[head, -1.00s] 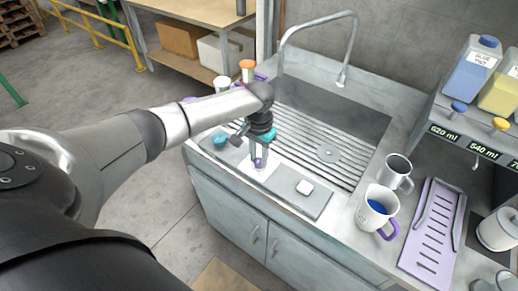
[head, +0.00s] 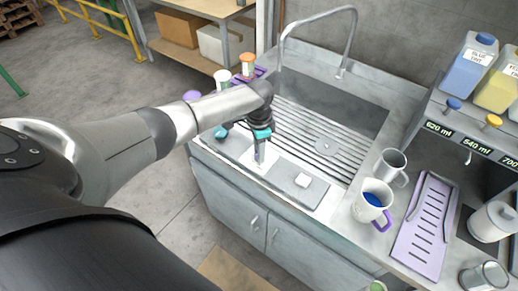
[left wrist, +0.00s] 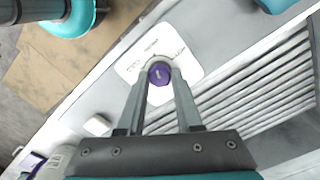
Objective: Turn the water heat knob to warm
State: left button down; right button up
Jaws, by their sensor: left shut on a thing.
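The purple knob (left wrist: 159,73) sits on a white plate (left wrist: 183,42) set in the counter strip in front of the sink. Markings on the plate are too small to read. My left gripper (left wrist: 160,84) points down at it with one finger on each side, shut on the knob. In the head view my left gripper (head: 259,158) stands over the front strip of the sink, and its fingers mostly hide the knob there.
A teal sponge-like thing (head: 221,132) lies left of the gripper, and a small white block (head: 303,180) to its right. The ribbed sink (head: 335,120) with its tall faucet (head: 342,60) is behind. Mugs (head: 371,203) and a purple rack (head: 424,230) stand at the right.

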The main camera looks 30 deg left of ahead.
dwell(0.4)
pick_arm(q)
jog(key=c, duration=0.6)
grip_release()
jog(key=shift+r, duration=0.15)
notch_tip(320, 180, up, 15)
jog(key=shift+p, duration=0.7)
